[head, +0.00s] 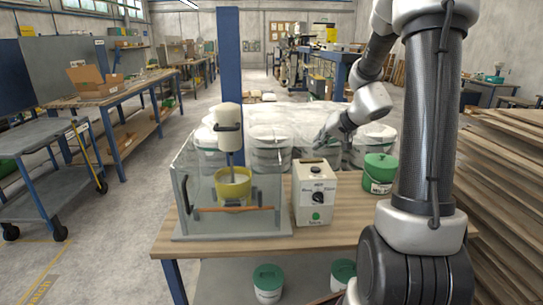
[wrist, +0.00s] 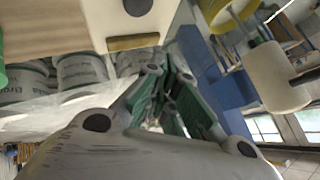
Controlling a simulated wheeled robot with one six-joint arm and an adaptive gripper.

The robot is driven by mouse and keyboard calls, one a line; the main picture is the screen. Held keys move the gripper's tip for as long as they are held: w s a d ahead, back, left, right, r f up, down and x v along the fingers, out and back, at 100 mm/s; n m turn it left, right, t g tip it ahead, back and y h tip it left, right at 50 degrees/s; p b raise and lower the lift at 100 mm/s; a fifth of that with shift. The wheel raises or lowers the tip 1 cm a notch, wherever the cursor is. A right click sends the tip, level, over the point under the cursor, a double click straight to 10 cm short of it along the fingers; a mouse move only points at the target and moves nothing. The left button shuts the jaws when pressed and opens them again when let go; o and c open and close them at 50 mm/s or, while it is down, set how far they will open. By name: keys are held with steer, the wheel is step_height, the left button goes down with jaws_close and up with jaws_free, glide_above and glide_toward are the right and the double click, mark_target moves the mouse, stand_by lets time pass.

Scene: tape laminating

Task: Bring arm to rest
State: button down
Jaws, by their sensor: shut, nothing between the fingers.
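My gripper (head: 325,137) is shut and empty. In the head view it hangs in the air above and behind the white control box (head: 315,193), apart from it, with the fingers pointing down and left. In the wrist view the gripper's fingers (wrist: 168,74) are together, with green inner pads. The box also shows at the top of the wrist view (wrist: 105,18). My arm comes down the right side of the head view and bends back toward the gripper.
A clear-walled mixing station (head: 190,205) with a yellow bowl (head: 233,185) stands left on the wooden table (head: 345,232). A green-lidded bucket (head: 379,173) stands right of the box. Several white buckets (head: 269,148) stand behind. Stacked boards (head: 505,165) lie at right.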

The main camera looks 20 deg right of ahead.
steer(key=shift+s+a+f+m, duration=0.1)
steer(key=shift+s+a+m, duration=0.15)
steer(key=shift+m, duration=0.35)
steer(key=s+a+g, duration=0.4)
steer(key=s+g, duration=0.1)
steer(key=s, duration=0.9)
steer(key=s+a+r+n+h, duration=0.1)
steer(key=s+r+n, duration=0.2)
steer(key=s, duration=0.5)
steer(key=s+a+r+n+h, duration=0.2)
steer(key=s+r+n, duration=0.1)
steer(key=s+r, duration=0.3)
steer(key=s, duration=0.2)
steer(key=shift+s+a+r+t, duration=0.2)
steer(key=shift+s+a+t, duration=0.1)
steer(key=shift+s+t, duration=0.1)
